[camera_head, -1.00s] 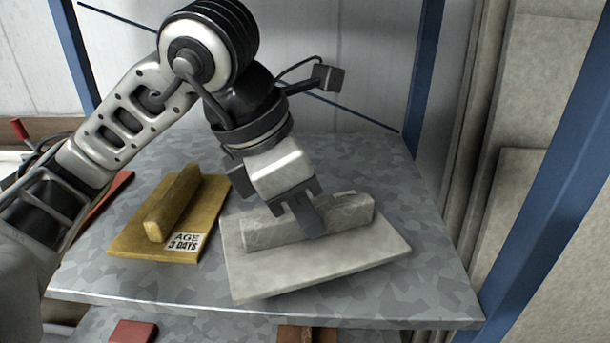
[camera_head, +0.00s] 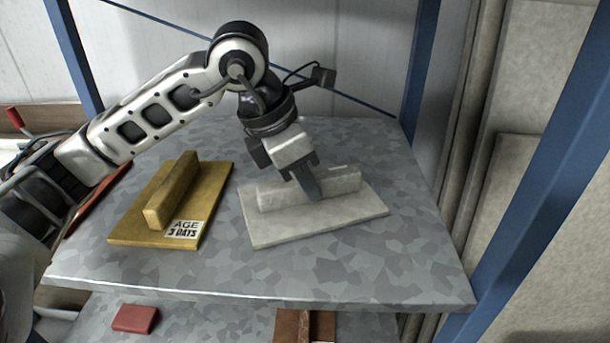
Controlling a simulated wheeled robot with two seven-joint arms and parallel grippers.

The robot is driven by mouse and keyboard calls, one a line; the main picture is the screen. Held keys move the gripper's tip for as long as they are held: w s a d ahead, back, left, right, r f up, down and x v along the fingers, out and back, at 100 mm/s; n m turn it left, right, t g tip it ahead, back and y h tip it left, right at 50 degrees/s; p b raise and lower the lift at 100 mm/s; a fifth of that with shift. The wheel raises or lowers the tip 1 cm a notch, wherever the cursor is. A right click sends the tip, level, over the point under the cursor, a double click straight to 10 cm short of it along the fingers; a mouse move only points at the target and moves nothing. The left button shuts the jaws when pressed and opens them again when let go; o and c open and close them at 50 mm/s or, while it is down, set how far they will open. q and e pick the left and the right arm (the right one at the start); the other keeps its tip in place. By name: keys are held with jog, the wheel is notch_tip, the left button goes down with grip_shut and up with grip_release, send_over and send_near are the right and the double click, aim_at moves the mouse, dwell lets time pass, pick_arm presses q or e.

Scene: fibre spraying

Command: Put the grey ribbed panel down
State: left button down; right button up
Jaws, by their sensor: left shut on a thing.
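The grey ribbed panel (camera_head: 285,228) is a pale flat plate with one raised rib along its top. It is over the right half of the grey mottled shelf (camera_head: 350,275), lying nearly level; I cannot tell whether its underside fully touches the shelf. My left gripper (camera_head: 312,190) comes down from above and is shut on the panel's rib near its middle. The fingers hide a small part of the rib. My right gripper is not in view.
A yellow ribbed panel (camera_head: 216,190) labelled "AGE 3 DAYS" lies on the shelf to the left, apart from the grey one. Blue posts (camera_head: 540,170) stand at the shelf's sides. A lower shelf holds a red block (camera_head: 134,318) and a brown piece (camera_head: 290,327).

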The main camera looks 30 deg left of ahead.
pick_arm(q)
jog(key=shift+f+b, duration=0.15)
jog(key=shift+b, duration=0.15)
jog(key=c, duration=1.5)
grip_release()
jog(key=shift+o, duration=1.1)
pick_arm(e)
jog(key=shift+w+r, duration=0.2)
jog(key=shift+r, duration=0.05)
